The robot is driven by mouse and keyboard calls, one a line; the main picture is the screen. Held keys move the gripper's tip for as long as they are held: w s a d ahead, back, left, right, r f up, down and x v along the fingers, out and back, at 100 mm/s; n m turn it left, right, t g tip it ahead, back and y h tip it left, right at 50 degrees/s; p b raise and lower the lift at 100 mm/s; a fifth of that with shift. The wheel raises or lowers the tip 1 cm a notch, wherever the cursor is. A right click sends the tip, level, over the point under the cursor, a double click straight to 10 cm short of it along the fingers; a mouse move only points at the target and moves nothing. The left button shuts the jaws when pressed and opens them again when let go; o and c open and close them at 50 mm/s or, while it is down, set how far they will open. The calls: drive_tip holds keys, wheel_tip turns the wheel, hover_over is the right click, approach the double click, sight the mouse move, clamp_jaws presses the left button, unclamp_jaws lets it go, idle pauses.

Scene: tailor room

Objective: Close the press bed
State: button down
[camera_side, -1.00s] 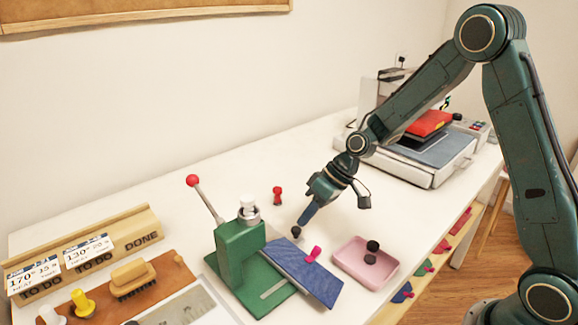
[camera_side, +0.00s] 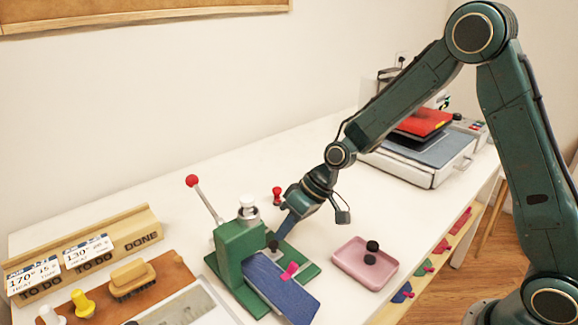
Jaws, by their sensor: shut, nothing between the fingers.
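A green hand press (camera_side: 238,255) stands at the front of the white table, with a red-balled lever (camera_side: 192,181). Its bed, covered by a blue cloth panel (camera_side: 262,272), lies at an angle across the green base plate (camera_side: 303,266). The panel's back end is close to the press column and its front end sticks out towards the front right. A pink peg (camera_side: 290,270) sits on the panel. A black knob (camera_side: 273,245) stands by the bed's back edge. My gripper (camera_side: 284,231) is shut and empty, its tip down beside the knob; I cannot tell whether they touch.
A pink tray (camera_side: 364,281) with black knobs stands right of the press. A red peg (camera_side: 277,195) stands behind my gripper. A brush (camera_side: 131,280) and card rack (camera_side: 85,254) are at left. A heat press (camera_side: 425,158) is at back right. The table's middle back is clear.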

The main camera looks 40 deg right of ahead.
drive_tip(key=shift+a, duration=0.3)
drive_tip(key=shift+w+d+r, duration=0.1)
drive_tip(key=shift+d, duration=0.3)
drive_tip(key=d, duration=0.2)
drive_tip(key=d+r, duration=0.1)
drive_tip(key=d, duration=0.1)
drive_tip(key=shift+w+r, duration=0.1)
drive_tip(key=shift+w, duration=0.1)
drive_tip(key=v, duration=0.9)
drive_tip(key=shift+s+d+r, duration=0.1)
drive_tip(key=shift+s+r, duration=0.1)
drive_tip(key=s+d+r+m+t+h, duration=0.1)
drive_tip(key=s+r, duration=0.3)
drive_tip(key=s, duration=0.8)
drive_tip(key=s+d+r+m+t+h, duration=0.1)
drive_tip(key=s+r+h, duration=0.3)
drive_tip(key=s, duration=0.8)
drive_tip(key=shift+s+d+r+m+h, duration=0.3)
drive_tip(key=shift+s+d+r+m, duration=0.1)
drive_tip(key=shift+d+r, duration=0.3)
